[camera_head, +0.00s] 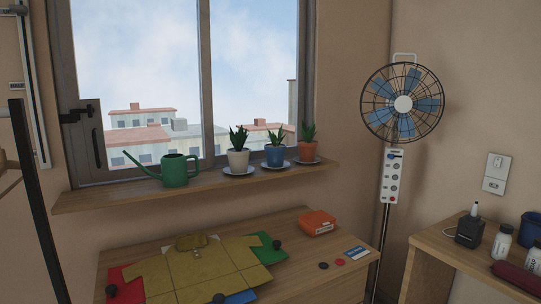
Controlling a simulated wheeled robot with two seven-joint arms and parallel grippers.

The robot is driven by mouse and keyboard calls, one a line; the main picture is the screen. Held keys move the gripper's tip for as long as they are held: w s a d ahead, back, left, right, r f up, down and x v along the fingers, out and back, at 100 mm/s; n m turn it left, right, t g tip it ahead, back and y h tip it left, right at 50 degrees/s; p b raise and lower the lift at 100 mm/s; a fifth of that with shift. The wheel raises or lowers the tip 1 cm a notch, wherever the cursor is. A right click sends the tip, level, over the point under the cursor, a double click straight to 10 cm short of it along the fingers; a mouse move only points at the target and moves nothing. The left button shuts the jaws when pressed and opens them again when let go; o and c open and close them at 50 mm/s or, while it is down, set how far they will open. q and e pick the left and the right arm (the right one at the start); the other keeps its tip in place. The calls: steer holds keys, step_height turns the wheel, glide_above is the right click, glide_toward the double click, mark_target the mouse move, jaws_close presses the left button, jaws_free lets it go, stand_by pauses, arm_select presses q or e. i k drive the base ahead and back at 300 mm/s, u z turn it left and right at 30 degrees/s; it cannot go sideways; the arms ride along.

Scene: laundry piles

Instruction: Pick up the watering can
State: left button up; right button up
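A green watering can (175,171) stands upright on the wooden window sill (110,197), left of the potted plants. Its long spout points left and up, and its handle is on the right side. Neither of my grippers shows in the head view.
A white pot (238,163), a blue pot (275,156) and a terracotta pot (308,150) stand on saucers along the sill. Below, a wooden table (325,279) holds a yellow shirt (190,268) and an orange box (317,223). A fan (403,104) stands to the right.

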mark_target(174, 167)
steer(key=z, duration=1.05)
steer(key=i, duration=0.75)
steer(key=u, duration=2.1)
